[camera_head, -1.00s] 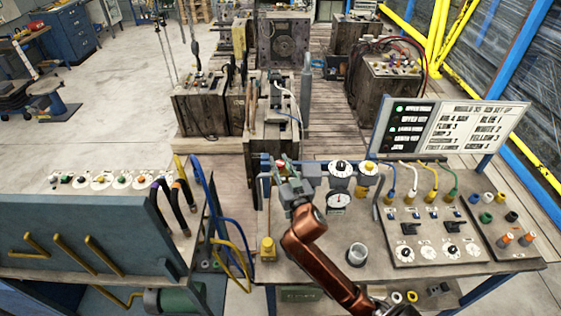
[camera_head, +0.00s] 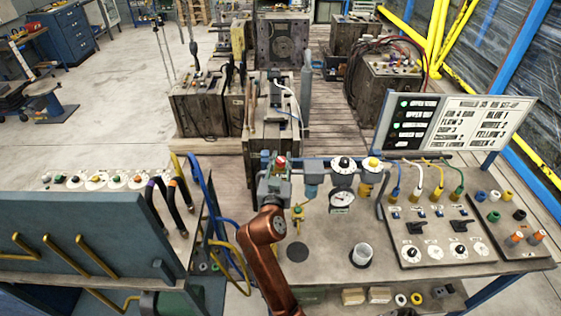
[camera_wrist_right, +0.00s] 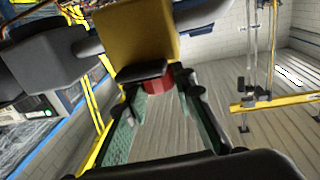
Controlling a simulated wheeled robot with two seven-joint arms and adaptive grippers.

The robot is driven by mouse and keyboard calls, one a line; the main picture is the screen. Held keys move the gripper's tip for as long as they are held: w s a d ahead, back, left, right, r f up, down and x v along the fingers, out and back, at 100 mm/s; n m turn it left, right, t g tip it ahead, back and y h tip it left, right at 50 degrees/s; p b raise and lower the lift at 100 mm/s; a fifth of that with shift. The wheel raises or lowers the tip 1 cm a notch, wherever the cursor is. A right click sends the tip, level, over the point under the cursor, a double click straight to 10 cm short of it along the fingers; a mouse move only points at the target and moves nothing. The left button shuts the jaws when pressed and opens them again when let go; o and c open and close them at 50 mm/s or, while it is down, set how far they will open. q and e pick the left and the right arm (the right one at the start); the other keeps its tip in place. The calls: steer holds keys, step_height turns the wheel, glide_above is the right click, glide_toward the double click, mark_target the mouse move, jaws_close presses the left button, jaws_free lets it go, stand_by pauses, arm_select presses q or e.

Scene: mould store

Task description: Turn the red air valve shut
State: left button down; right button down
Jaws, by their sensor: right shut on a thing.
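The red air valve (camera_head: 281,162) shows as a small red knob at the back left of the bench, on the pipework. My right gripper (camera_head: 274,182) is at the valve, and its copper arm comes up from below. In the right wrist view the red valve (camera_wrist_right: 158,85) lies between the fingertips, partly covered by a dark part. The right fingers (camera_wrist_right: 158,95) are shut on it. The valve's handle angle cannot be told. My left gripper is not in view.
A gauge (camera_head: 342,202) and a grey regulator (camera_head: 312,182) stand right of the valve. A switch panel (camera_head: 430,257) and a sign board (camera_head: 452,125) are at right. A blue cabinet (camera_head: 85,245) is at left.

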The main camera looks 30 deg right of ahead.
mark_target(281, 159)
stand_by(0.3)
steer(key=c, duration=1.6)
jaws_free()
steer(key=shift+r, duration=0.1)
step_height(281, 159, up, 10)
steer(key=shift+f, duration=0.1)
